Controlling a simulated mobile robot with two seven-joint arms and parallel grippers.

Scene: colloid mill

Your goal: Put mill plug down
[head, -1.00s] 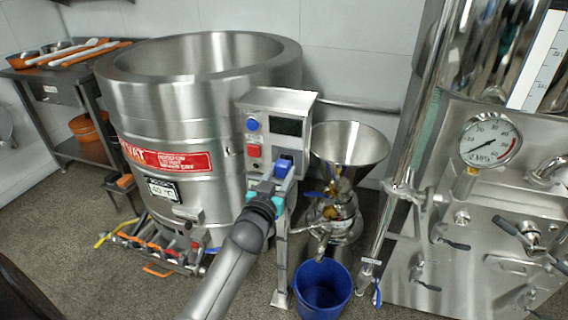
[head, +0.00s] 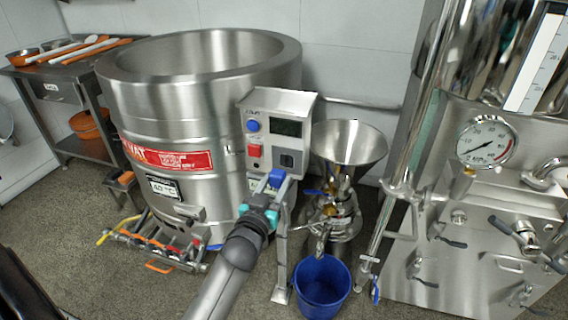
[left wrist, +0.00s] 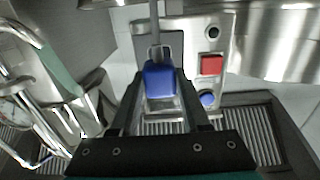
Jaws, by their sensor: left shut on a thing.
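The mill plug is blue. In the head view the plug (head: 277,178) is held at the tip of my left gripper (head: 266,205), just below and in front of the control box (head: 275,128). In the left wrist view the blue plug (left wrist: 160,84) sits between the two dark fingers of the left gripper (left wrist: 160,95), which are shut on it. The box's dark square socket (head: 287,160) shows uncovered above the plug. The box face with its red button also shows in the left wrist view (left wrist: 210,65). My right gripper is not in view.
A large steel vat (head: 200,100) stands behind and left of the box. A steel funnel (head: 348,143) and blue bucket (head: 322,285) are to the right. A gauge panel (head: 500,215) fills the right side. A table (head: 60,90) stands at far left. Some floor is clear in front.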

